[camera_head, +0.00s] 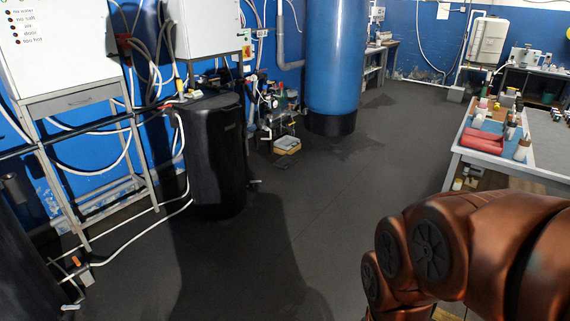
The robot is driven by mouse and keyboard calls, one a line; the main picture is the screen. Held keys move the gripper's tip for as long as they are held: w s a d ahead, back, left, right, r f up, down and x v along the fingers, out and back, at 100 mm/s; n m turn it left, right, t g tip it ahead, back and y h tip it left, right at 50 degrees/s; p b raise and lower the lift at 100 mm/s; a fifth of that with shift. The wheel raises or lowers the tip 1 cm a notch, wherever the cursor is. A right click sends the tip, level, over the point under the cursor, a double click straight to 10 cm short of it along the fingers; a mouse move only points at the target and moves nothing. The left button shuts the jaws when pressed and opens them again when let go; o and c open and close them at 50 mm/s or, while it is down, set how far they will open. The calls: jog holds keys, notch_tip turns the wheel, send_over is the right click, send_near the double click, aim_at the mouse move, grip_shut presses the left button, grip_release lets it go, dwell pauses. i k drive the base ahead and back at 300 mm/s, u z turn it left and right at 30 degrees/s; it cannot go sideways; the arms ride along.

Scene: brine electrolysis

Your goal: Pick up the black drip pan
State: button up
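I cannot make out a black drip pan in the head view. The dark floor and several black things make a flat black object hard to tell apart. My copper-coloured arm fills the lower right corner. My gripper does not show in this view, so I cannot see what it holds.
A black tank (212,155) stands at left, beside a metal frame (100,170) with a white box and hoses. A blue tank (335,60) stands behind. A workbench (454,158) with a red case (482,141) and bottles is at right. The middle floor (340,190) is clear.

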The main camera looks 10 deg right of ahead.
aim_at(286, 162)
jog(key=z, duration=0.45)
jog(key=i, duration=6.85)
jog(key=u, duration=3.55)
